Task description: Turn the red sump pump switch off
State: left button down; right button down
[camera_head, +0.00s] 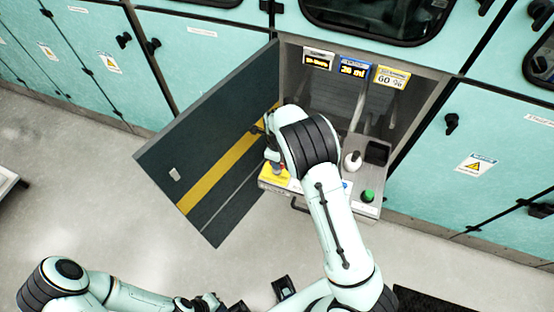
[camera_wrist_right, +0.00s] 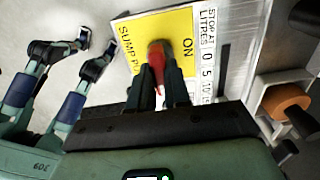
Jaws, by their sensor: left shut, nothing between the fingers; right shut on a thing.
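The red sump pump switch (camera_wrist_right: 157,52) stands up from a yellow plate (camera_wrist_right: 125,36) in the right wrist view. The plate reads "SUMP PU…" and "ON"; the rest of its lettering is covered. My right gripper (camera_wrist_right: 158,82) is shut on the red switch, with a finger on each side of it. In the head view the yellow plate (camera_head: 268,181) shows at the left of the control panel, and my right arm hides much of the switch and gripper. My left gripper (camera_head: 236,306) is shut and empty at the bottom edge, well away from the panel.
An open dark door (camera_head: 215,150) with a yellow stripe stands left of the panel. A white knob (camera_head: 353,161) and a green button (camera_head: 368,196) are to the right. Lit displays (camera_head: 355,69) hang above in the recess. Grey floor lies in front.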

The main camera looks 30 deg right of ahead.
jog(key=shift+w+r, duration=0.1)
jog(key=c, duration=1.1)
grip_release()
pick_arm(q)
jog(key=shift+w+r+p, duration=0.6)
jog(key=shift+r+p, duration=0.15)
jog(key=shift+r, duration=0.2)
pick_arm(e)
notch_tip(320, 180, up, 13)
jog(key=shift+r, duration=0.15)
pick_arm(q)
jog(key=shift+s, duration=0.1)
